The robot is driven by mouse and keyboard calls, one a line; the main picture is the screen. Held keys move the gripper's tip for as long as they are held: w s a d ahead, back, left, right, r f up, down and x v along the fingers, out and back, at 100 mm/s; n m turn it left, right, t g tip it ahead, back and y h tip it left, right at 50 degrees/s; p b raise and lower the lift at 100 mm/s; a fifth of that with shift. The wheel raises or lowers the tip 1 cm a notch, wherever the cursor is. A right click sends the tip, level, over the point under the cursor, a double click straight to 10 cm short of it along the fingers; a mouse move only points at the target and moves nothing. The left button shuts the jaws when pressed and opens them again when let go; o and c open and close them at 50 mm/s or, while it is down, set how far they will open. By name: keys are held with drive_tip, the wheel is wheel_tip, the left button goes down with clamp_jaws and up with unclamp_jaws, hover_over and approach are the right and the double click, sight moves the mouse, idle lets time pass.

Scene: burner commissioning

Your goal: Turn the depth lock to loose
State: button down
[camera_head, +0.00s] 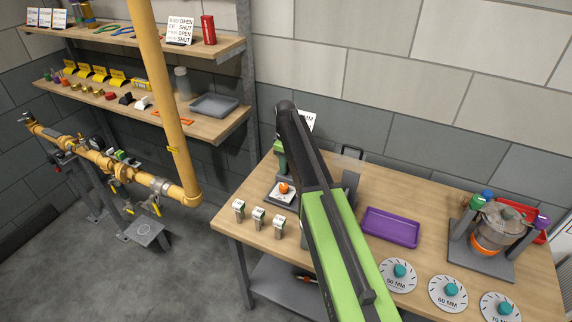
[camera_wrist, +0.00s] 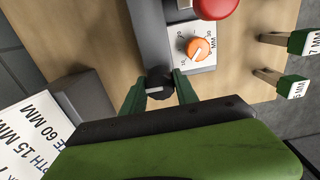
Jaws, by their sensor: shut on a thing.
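In the wrist view a black knob (camera_wrist: 158,87) with a short white mark sits at the end of a dark grey machine body (camera_wrist: 151,35). I take it to be the depth lock; no label for it is legible. My gripper (camera_wrist: 159,86) has its green fingers on both sides of this knob and is shut on it. The white mark lies nearly level in the picture. Beside it is an orange dial (camera_wrist: 198,48) with a white pointer on a white scale plate, also seen in the head view (camera_head: 284,187). In the head view my arm hides the knob.
A red button (camera_wrist: 215,7) is close by the dial. Tagged metal pieces (camera_head: 258,218) stand at the bench's front left. A purple tray (camera_head: 391,227) lies right of my arm. A white text card (camera_wrist: 28,140) stands near my gripper.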

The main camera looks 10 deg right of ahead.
drive_tip(key=c, duration=0.9)
unclamp_jaws()
drive_tip(key=shift+s, duration=0.1)
drive_tip(key=shift+c, duration=0.2)
wheel_tip(320, 180, up, 18)
drive_tip(key=p, duration=1.7)
drive_tip(key=shift+f, duration=0.25)
drive_tip(key=shift+f, duration=0.1)
